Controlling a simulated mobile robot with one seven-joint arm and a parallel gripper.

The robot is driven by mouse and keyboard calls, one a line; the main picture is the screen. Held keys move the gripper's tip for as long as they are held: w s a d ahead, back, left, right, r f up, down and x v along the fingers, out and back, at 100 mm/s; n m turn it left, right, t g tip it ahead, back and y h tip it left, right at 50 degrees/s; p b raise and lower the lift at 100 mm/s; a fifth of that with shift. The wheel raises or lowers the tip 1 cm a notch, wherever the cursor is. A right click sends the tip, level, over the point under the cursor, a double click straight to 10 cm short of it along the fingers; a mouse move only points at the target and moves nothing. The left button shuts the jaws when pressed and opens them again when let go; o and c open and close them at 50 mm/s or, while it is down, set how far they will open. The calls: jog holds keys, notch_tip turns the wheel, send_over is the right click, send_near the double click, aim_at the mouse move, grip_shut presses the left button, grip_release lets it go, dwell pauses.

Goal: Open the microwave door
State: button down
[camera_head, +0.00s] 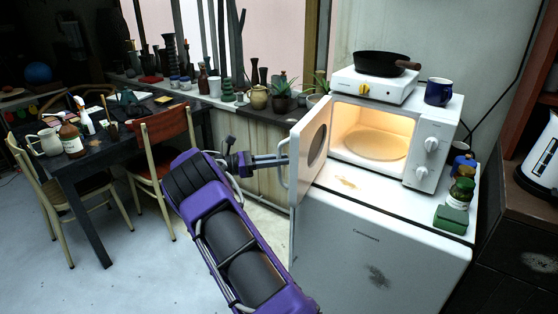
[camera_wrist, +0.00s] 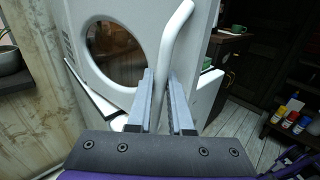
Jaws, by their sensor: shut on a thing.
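The white microwave (camera_head: 428,128) stands on a white fridge-like cabinet, its lit inside and round plate (camera_head: 376,145) in plain view. Its door (camera_head: 314,140) is swung wide open to the left, with a round window. My gripper (camera_head: 286,160) is at the outer side of the door, shut on the curved white door handle (camera_head: 283,178). In the wrist view the handle (camera_wrist: 176,40) runs down between the two fingers of my gripper (camera_wrist: 162,90), with the door (camera_wrist: 140,20) and its round window behind it.
A hot plate (camera_head: 372,86) with a black pan (camera_head: 384,64) and a blue mug (camera_head: 439,92) stand on the microwave. Jars (camera_head: 461,190) stand at the cabinet's right. A shelf with pots and plants (camera_head: 282,102) lies behind the door.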

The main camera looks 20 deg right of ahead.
dwell(0.3)
jog(key=c, duration=0.8)
grip_release()
jog(key=shift+c, duration=0.2)
jog(key=shift+a, duration=0.15)
